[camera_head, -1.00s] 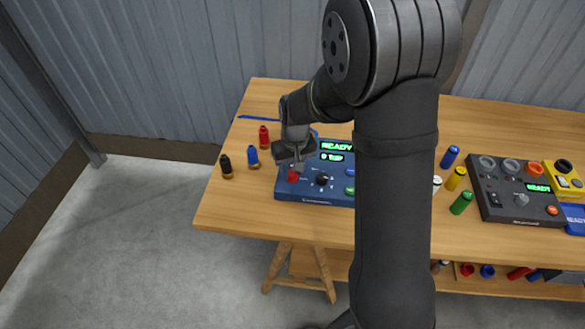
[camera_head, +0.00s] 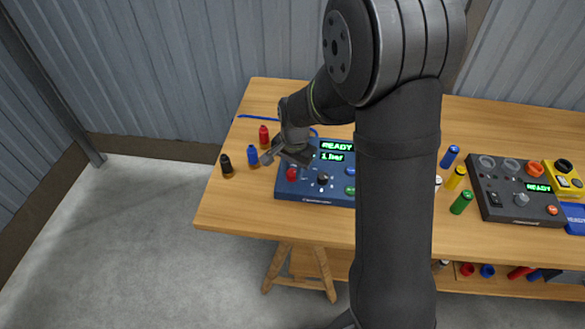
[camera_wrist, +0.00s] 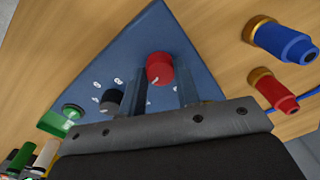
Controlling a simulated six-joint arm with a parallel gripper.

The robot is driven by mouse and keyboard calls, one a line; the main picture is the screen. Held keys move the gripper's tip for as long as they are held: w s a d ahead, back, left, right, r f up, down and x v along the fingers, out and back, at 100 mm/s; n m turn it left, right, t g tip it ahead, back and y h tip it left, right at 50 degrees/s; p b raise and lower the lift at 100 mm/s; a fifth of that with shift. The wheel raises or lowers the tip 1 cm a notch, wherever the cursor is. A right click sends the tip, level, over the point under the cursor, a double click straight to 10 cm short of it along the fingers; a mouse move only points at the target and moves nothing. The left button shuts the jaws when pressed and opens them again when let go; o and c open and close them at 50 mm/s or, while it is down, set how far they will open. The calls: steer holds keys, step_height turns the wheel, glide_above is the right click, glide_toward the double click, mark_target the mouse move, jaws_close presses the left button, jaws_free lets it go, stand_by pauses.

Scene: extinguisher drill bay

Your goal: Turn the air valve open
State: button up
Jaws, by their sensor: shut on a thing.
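The blue control panel (camera_head: 313,200) lies on the wooden table, with a green display reading READY and 1 bar (camera_head: 332,157). A red knob (camera_head: 291,174), which I take for the air valve, stands at its left side. In the wrist view the red knob (camera_wrist: 160,69) sits between the two fingers of my gripper (camera_wrist: 162,80) and shows a white mark on its side. My gripper (camera_head: 292,162) is above the panel's left part, shut on the red knob. The exact contact is partly hidden.
Black (camera_head: 227,165), blue (camera_head: 253,156) and red (camera_head: 264,136) fittings stand to the left. A dark grey panel (camera_head: 515,200) and a yellow device (camera_head: 565,180) are at the right.

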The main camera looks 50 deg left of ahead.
mark_target(294, 174)
steer(key=shift+m, duration=1.1)
steer(key=o, duration=1)
steer(key=shift+c, duration=0.2)
step_height(294, 174, up, 18)
steer(key=shift+d+f, duration=0.25)
steer(key=shift+d, duration=0.15)
steer(key=shift+f, duration=0.1)
steer(key=f, duration=1.7)
steer(key=shift+a+f, duration=0.15)
steer(key=shift+a, duration=0.25)
